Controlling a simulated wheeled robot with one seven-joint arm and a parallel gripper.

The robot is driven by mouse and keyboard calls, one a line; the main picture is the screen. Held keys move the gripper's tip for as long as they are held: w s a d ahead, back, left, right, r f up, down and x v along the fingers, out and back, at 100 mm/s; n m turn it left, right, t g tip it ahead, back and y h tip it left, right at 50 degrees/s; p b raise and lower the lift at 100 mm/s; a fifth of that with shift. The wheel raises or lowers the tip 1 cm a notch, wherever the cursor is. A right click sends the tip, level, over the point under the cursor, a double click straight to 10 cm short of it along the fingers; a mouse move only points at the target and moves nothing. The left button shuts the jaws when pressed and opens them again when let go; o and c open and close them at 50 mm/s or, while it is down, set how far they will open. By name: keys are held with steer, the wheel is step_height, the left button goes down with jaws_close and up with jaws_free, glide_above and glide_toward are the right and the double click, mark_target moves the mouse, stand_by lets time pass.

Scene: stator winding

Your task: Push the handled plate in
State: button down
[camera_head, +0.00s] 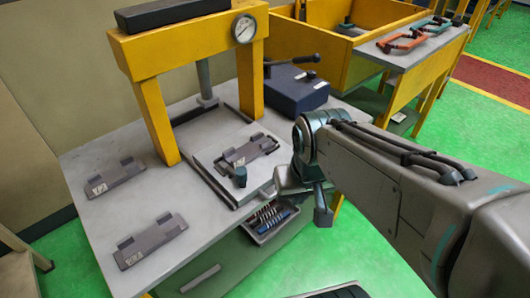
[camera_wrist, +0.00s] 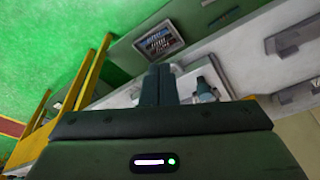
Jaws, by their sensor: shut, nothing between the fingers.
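The handled plate (camera_head: 213,172) is a flat light-grey plate on the workbench, sticking out toward the front from under the yellow press (camera_head: 157,115). A dark upright knob handle (camera_head: 240,177) stands near its front edge. A dark metal bracket (camera_head: 262,144) lies on the plate. My gripper (camera_head: 322,214) is to the right of the plate, by the bench's front edge, and a gap shows between it and the knob. In the wrist view, its two fingers (camera_wrist: 158,84) are together and empty, with the knob (camera_wrist: 205,88) just to their right.
Two more brackets (camera_head: 115,178) (camera_head: 150,240) lie on the bench to the left. A blue box with a lever (camera_head: 295,88) stands behind my gripper. A tray of small parts (camera_head: 268,220) sits below the bench's front edge. A yellow-framed table (camera_head: 430,50) stands at the back right.

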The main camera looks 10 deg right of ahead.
steer(key=w+d+f+m+y+b, duration=0.1)
steer(key=w+f+m+y+b, duration=0.15)
steer(key=f+m+b, duration=0.35)
steer(key=w+d+f+m+y+b, duration=0.1)
steer(key=w+d+f+m+y, duration=0.15)
steer(key=m, duration=0.65)
steer(key=w+d+f+m+t+y+b, duration=0.1)
steer(key=w+d+f+m+t+b, duration=0.25)
steer(key=d+m, duration=0.3)
steer(key=w+d+f+m+t+b, duration=0.2)
steer(key=w+d+m+t, duration=0.15)
steer(key=d+m, duration=0.35)
steer(key=w+a+f+m+b, duration=0.1)
steer(key=w+a+f, duration=0.3)
steer(key=w+a, duration=0.3)
steer(key=shift+w+a+t, duration=0.2)
steer(key=shift+w+t, duration=0.1)
steer(key=shift+w, duration=1.55)
steer(key=shift+f, duration=0.1)
